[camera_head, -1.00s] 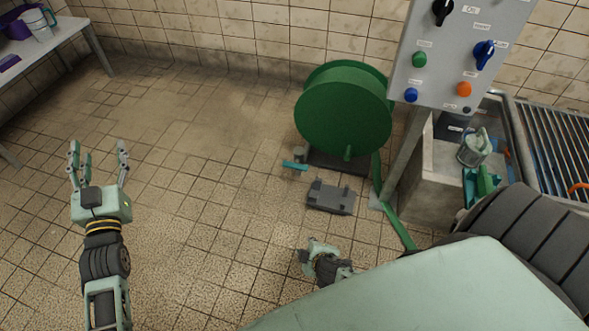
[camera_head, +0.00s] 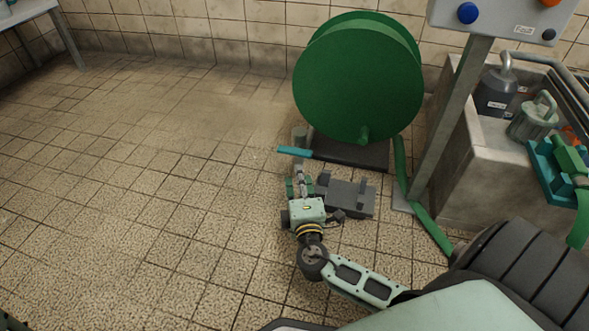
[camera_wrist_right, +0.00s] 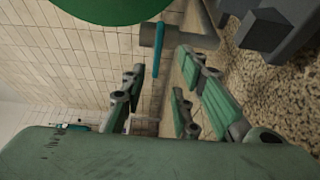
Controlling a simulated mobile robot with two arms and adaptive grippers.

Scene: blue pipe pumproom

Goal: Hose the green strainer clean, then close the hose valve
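The green strainer (camera_head: 533,118) stands in the stone sink at the right, beside a dark grey can. The hose valve has a teal lever (camera_head: 295,151) on a short grey pipe, low beside the green hose reel (camera_head: 358,78). The lever also shows in the right wrist view (camera_wrist_right: 157,48). My right gripper (camera_head: 300,183) is just in front of the lever, near the floor. In the wrist view its fingers (camera_wrist_right: 165,100) are spread and empty, with the lever beyond them, apart from it. My left gripper is not in view; only a scrap of arm may show at the bottom left corner.
A grey pedal-like block (camera_head: 347,196) lies on the floor right beside my right gripper. A green hose (camera_head: 428,225) runs from the reel toward the sink (camera_head: 470,160). A teal holder (camera_head: 552,177) sits on the sink's edge. A control panel post (camera_head: 450,120) stands between. The left floor is clear.

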